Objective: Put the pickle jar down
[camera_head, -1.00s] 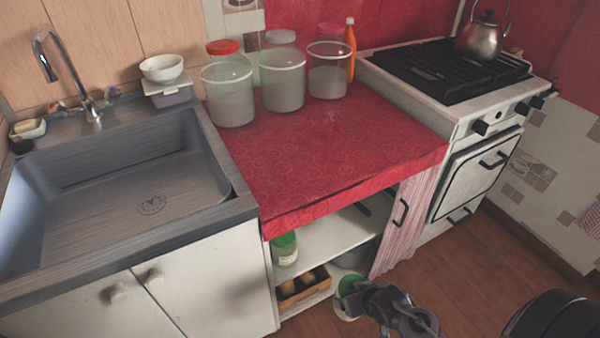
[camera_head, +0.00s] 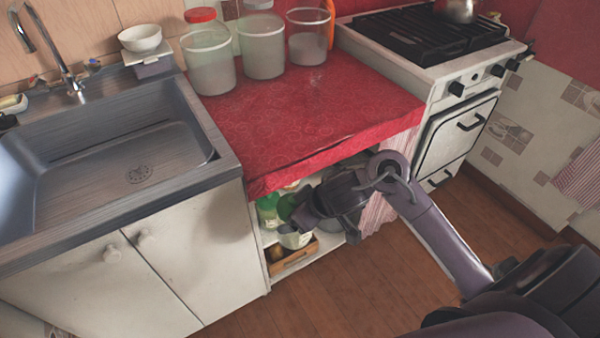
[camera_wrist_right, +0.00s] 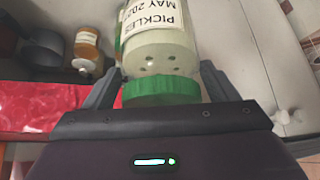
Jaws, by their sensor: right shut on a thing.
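The pickle jar (camera_wrist_right: 160,45) is pale, with a green lid and a white label reading PICKLES. My right gripper (camera_wrist_right: 158,88) is shut around it near the lid, one finger on each side. My left gripper is not in view.
A wooden crate (camera_head: 293,260) is below. The red counter (camera_head: 300,120) is clear in front of several glass jars. A pink curtain (camera_head: 378,217) hangs at the right of the opening.

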